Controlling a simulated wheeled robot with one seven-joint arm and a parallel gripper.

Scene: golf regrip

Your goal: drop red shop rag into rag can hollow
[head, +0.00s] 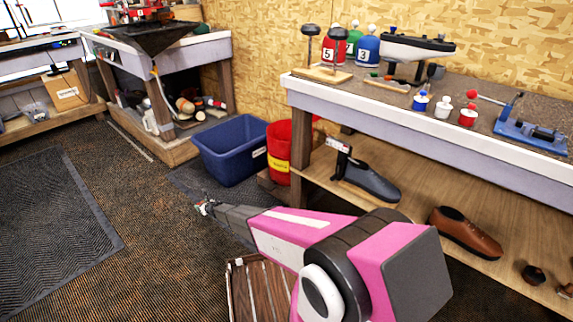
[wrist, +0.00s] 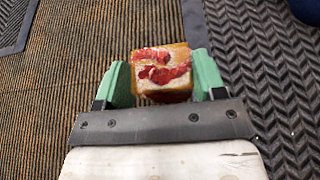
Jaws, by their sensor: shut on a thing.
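My gripper (head: 205,208) is low over the dark floor in the head view, left of and nearer than the red can. In the wrist view, its green fingers (wrist: 160,68) are shut on a small tan block-like thing with red patches (wrist: 163,72). No plain red cloth shows there, and I cannot tell whether this is the red shop rag. The red rag can (head: 279,155), with a yellow band, stands between the blue tub and the right workbench. Its inside is hidden from this angle. The held thing is clear of the can.
A blue tub (head: 230,150) stands just left of the can. The right workbench (head: 420,125) has a lower shelf (head: 415,222) with shoes. A wooden slatted crate (head: 258,290) is beneath my arm. Open floor with a dark mat (head: 55,220) lies to the left.

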